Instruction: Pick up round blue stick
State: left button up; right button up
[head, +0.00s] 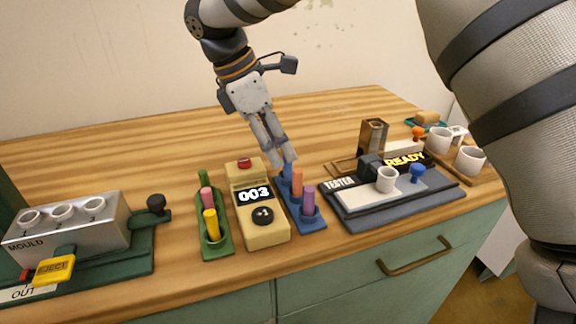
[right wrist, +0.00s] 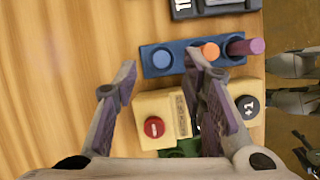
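The round blue stick (head: 287,171) stands in the far slot of the blue holder (head: 312,225), behind an orange stick (head: 297,182) and a purple stick (head: 308,199). My right gripper (head: 282,160) points down just above it and partly hides it in the head view. In the right wrist view the blue stick's round top (right wrist: 162,59) shows in the blue holder (right wrist: 181,46). There my right gripper (right wrist: 160,67) is open, with its fingers spread to either side of the blue stick and nothing held. My left gripper is not in view.
A beige counter box reading 003 (head: 252,178) stands left of the blue holder, beside a green holder (head: 217,250) with green, pink and yellow sticks. A tester (head: 385,212) is to the right. A mould machine (head: 68,229) is at far left. Bare table lies behind.

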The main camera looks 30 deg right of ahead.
aim_at(288, 168)
jog(key=x, duration=0.4)
jog(key=shift+s+d+r, duration=0.15)
jog(key=shift+s+d, duration=0.05)
grip_shut()
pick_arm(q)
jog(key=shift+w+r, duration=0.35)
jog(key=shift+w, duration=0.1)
